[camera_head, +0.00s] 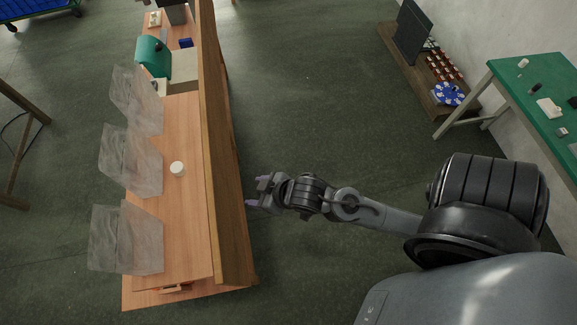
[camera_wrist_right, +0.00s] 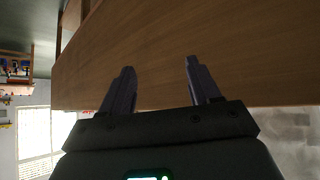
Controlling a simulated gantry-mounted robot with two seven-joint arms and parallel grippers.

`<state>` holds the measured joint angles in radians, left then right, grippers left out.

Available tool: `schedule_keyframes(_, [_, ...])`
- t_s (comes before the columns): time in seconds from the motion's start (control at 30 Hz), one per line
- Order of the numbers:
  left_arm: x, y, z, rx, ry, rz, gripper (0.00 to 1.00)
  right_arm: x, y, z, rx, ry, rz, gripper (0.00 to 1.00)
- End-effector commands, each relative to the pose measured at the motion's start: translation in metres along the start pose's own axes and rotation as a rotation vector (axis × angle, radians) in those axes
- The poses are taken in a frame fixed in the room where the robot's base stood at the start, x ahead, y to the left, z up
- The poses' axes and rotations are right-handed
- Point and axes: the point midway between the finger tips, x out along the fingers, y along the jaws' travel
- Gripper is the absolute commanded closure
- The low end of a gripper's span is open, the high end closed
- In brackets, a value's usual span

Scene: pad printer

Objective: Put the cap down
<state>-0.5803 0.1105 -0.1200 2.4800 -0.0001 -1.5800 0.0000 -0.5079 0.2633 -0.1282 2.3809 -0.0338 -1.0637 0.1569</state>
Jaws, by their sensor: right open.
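A small white cap (camera_head: 177,169) rests on the wooden workbench (camera_head: 188,225) in the head view, near the middle of its length. My right gripper (camera_head: 257,191) is open and empty, to the right of the bench and outside its raised wooden side panel (camera_head: 222,160). The panel stands between the gripper and the cap. In the right wrist view, the open fingers (camera_wrist_right: 158,85) point at a wooden surface, with nothing between them. The cap does not show in that view. My left gripper is not in view.
Several clear bags (camera_head: 127,237) hang along the bench's left edge. A teal machine (camera_head: 153,58) stands at the bench's far end. A green table (camera_head: 535,95) and a low shelf with a monitor (camera_head: 411,33) stand at right. The floor between is clear.

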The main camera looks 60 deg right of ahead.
Motion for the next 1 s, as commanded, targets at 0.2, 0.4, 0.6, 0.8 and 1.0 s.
schedule_keyframes(0.2, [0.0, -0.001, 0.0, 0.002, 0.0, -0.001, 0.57, -0.033, -0.011, 0.06, 0.014, -0.331, -0.007, 0.38])
schedule_keyframes(0.4, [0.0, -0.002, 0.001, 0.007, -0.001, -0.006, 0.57, -0.051, -0.017, 0.081, 0.013, -0.46, -0.026, 0.32])
schedule_keyframes(0.6, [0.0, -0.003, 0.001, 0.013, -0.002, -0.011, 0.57, -0.052, -0.018, 0.083, 0.012, -0.472, -0.028, 0.32])
schedule_keyframes(0.8, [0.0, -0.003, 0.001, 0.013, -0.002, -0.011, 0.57, -0.052, -0.018, 0.083, 0.012, -0.471, -0.027, 0.32])
schedule_keyframes(1.0, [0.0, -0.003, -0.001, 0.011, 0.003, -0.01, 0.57, -0.052, -0.018, 0.083, 0.013, -0.47, -0.027, 0.32])
